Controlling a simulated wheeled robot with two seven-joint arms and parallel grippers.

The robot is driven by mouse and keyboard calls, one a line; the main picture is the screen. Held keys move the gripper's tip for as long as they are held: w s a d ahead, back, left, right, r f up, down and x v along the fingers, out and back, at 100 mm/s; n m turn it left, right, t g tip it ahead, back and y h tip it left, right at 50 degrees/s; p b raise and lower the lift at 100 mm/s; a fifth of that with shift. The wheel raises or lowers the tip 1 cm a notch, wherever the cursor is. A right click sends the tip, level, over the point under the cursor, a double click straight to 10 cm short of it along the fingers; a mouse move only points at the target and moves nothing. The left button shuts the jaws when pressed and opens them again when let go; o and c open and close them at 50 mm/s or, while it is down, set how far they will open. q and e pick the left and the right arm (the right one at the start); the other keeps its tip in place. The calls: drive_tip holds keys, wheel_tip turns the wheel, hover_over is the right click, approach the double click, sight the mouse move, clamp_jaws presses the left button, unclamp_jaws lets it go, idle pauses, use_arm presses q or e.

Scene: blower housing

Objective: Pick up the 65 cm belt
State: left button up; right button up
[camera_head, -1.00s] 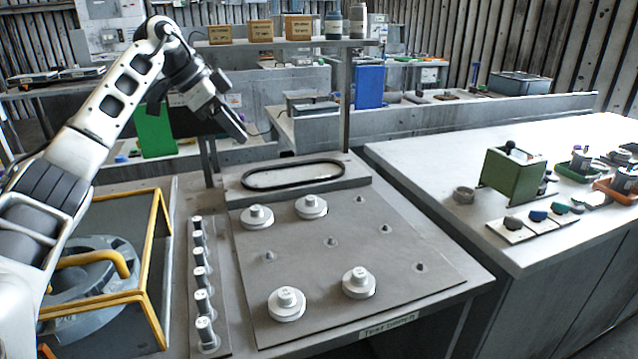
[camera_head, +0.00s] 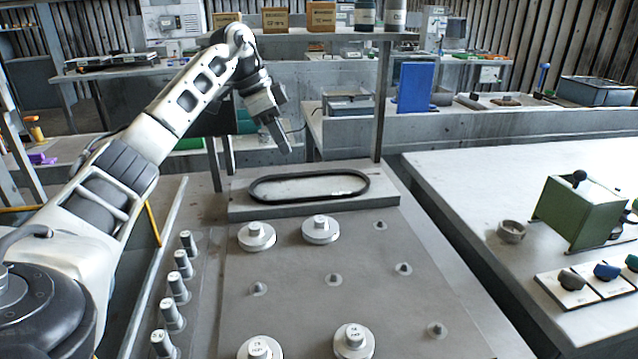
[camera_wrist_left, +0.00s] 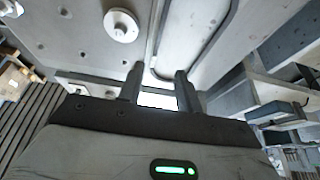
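The belt (camera_head: 308,198), a black oval loop, lies flat on a raised grey block (camera_head: 240,208) at the back of the board. Its size cannot be read. My left gripper (camera_head: 284,147) is above and behind the belt in the head view, pointing down, apart from it. In the left wrist view my left gripper (camera_wrist_left: 160,88) shows two dark fingers standing apart with nothing between them. The right gripper is not in view.
White pulleys (camera_head: 321,229) and small pegs (camera_head: 333,279) stand on the grey board, with a row of upright pins (camera_head: 178,288) at its left. A post (camera_head: 383,100) and shelf with boxes (camera_head: 275,19) stand behind the block. A side table (camera_head: 500,180) is at right.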

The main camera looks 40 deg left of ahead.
use_arm(q)
approach(311, 196)
drive_tip(key=shift+x, duration=1)
drive_tip(key=x, duration=0.5)
drive_tip(key=shift+f, duration=0.35)
clamp_jaws()
